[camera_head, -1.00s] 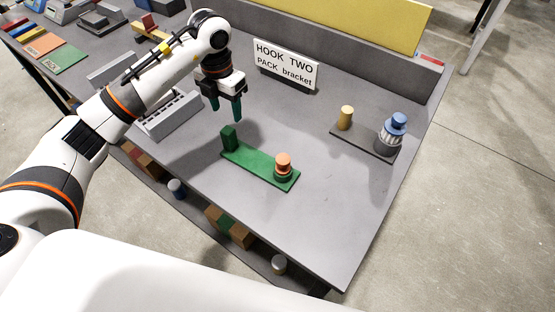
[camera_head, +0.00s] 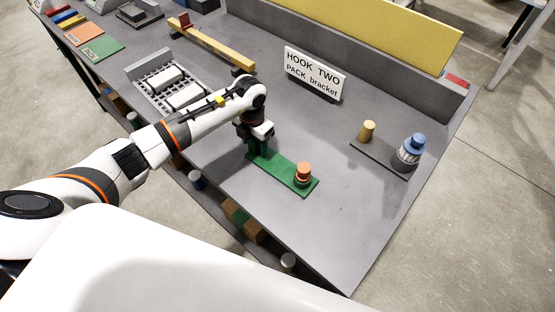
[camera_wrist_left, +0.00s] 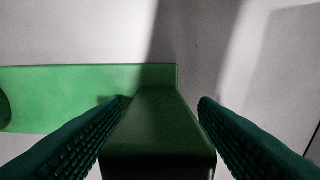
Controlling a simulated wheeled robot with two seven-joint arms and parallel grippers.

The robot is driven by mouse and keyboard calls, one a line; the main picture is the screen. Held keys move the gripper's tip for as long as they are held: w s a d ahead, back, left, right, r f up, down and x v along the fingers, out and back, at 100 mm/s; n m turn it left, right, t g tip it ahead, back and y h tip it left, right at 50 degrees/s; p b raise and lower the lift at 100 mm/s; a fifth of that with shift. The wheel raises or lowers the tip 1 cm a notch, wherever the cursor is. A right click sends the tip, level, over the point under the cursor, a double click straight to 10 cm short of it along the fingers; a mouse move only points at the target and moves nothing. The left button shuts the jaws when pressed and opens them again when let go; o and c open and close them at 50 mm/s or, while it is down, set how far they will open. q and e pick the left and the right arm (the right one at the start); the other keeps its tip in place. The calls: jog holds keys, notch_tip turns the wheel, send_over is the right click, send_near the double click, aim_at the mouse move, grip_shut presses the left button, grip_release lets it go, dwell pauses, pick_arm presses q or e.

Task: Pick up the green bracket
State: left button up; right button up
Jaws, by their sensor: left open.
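The green bracket (camera_head: 284,170) lies on the grey table, a flat plate with an upright block at its left end and an orange-topped round piece (camera_head: 303,172) at its right end. My left gripper (camera_head: 252,145) is down at the upright end and hides most of that block in the head view. In the left wrist view the upright block (camera_wrist_left: 158,130) stands between the two open dark green fingers (camera_wrist_left: 160,125), with a gap visible on the right. The plate (camera_wrist_left: 80,95) stretches to the left. My right gripper is not in view.
A sign reading "HOOK TWO PACK bracket" (camera_head: 315,72) stands behind. A dark plate (camera_head: 384,158) with a yellow peg (camera_head: 366,131) and a blue-topped piece (camera_head: 411,151) is at right. A grey rack (camera_head: 150,95) stands left. The table's front right is clear.

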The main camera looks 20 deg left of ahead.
pick_arm(q)
grip_shut()
dwell(0.3)
